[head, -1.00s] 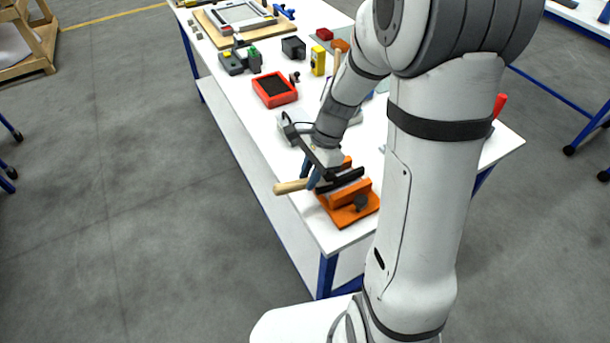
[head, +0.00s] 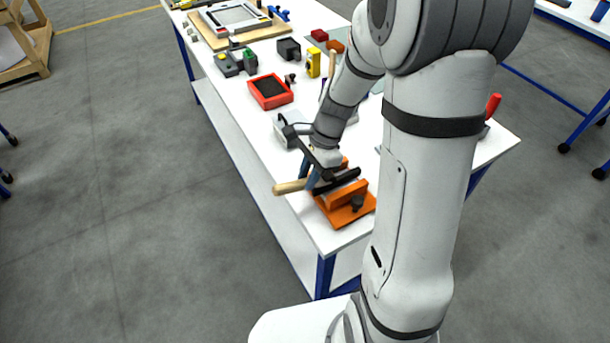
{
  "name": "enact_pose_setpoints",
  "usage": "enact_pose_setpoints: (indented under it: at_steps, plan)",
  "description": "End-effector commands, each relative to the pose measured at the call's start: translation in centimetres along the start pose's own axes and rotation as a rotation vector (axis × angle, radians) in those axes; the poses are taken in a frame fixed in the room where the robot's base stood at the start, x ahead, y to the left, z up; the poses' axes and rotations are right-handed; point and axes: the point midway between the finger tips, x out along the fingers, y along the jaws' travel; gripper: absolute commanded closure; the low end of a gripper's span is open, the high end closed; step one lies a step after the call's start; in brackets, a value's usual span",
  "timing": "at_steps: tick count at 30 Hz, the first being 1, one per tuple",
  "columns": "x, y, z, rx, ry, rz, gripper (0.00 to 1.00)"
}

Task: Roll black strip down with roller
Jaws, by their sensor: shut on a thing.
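My gripper (head: 310,176) is at the orange fixture near the front end of the white table. It is shut on the roller, whose wooden handle (head: 291,187) sticks out to the left past the table's edge. A black strip (head: 338,184) lies along the top of the fixture, slanting up to the right. The roller's head is hidden by my gripper and wrist, so I cannot tell whether it touches the strip.
The white table (head: 240,125) runs away to the back. A red tray with a dark inside (head: 270,91), a yellow device (head: 313,64), a dark box (head: 288,49) and a framed board (head: 236,20) stand farther back. A red-handled tool (head: 493,105) is at the right, partly behind my arm.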

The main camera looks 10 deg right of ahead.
Motion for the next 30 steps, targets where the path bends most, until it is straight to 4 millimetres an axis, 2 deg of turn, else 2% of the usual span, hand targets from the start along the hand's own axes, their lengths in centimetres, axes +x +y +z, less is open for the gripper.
enact_pose_setpoints:
  at_steps: [9,30]
  plan:
    - [-0.27,0.01,-0.74,0.0,0.0,0.0,1.0]
    - [-0.2,-0.01,-0.72,-0.001,0.0,0.0,1.0]
